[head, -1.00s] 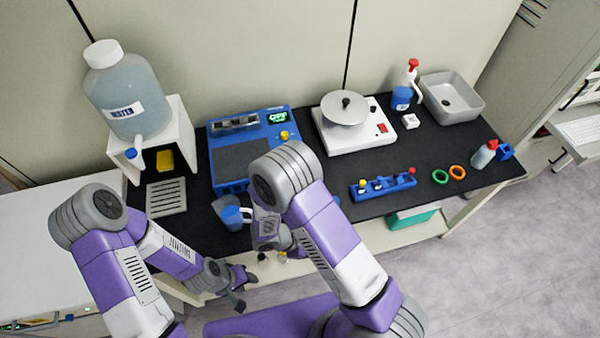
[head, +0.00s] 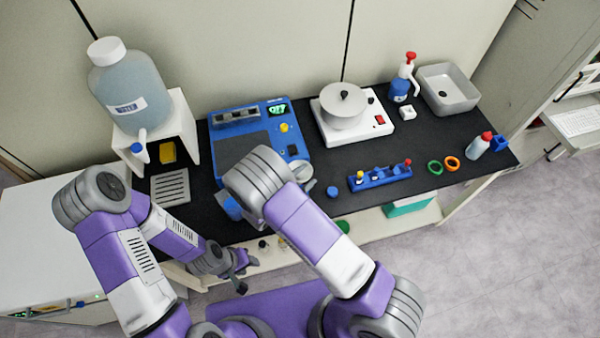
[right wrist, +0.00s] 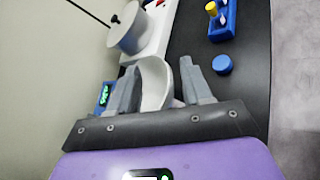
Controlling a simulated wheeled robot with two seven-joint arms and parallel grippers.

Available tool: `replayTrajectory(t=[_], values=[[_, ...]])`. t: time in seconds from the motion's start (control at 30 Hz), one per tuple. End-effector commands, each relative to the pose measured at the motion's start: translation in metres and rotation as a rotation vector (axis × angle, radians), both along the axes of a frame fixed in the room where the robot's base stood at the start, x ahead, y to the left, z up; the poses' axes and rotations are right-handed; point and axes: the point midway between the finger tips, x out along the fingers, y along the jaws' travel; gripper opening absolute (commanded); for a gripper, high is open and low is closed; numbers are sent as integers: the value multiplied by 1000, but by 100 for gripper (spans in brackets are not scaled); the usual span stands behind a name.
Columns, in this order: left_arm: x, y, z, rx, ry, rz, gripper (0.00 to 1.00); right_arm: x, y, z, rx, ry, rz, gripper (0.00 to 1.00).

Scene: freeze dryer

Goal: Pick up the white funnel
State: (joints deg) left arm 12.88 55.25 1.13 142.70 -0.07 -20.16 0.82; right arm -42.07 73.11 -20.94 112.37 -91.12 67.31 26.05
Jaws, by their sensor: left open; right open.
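The white funnel (right wrist: 152,86) shows in the right wrist view as a pale curved shape. It lies between the two fingers of my right gripper (right wrist: 157,74), which is open around it with no clear grip. Whether a finger touches it I cannot tell. My left gripper (head: 241,273) is open and empty, low in front of the bench's front edge.
A blue vacuum device (head: 222,148), a white hotplate with a round pot (head: 343,112), a blue tube rack (head: 380,177) and a blue cap (head: 332,191) stand on the black bench. A water tank (head: 130,88) is at left.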

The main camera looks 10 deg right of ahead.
Motion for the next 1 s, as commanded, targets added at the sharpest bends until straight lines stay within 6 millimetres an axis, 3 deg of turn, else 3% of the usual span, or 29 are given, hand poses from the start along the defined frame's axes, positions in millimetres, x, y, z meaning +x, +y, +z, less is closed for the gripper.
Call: replayTrajectory(t=[0.27, 0.57, 1.0], values=[[0, 0, 0, 0, 0, 0, 43, 2, -2, -2, 1, 1, 1, 47], [0, 0, 0, 0, 0, 0, 43, 1, -2, -1, 1, 2, 1, 1], [0, 0, 0, 0, 0, 0, 43, 1, -2, -1, 1, 3, 0, 0]])
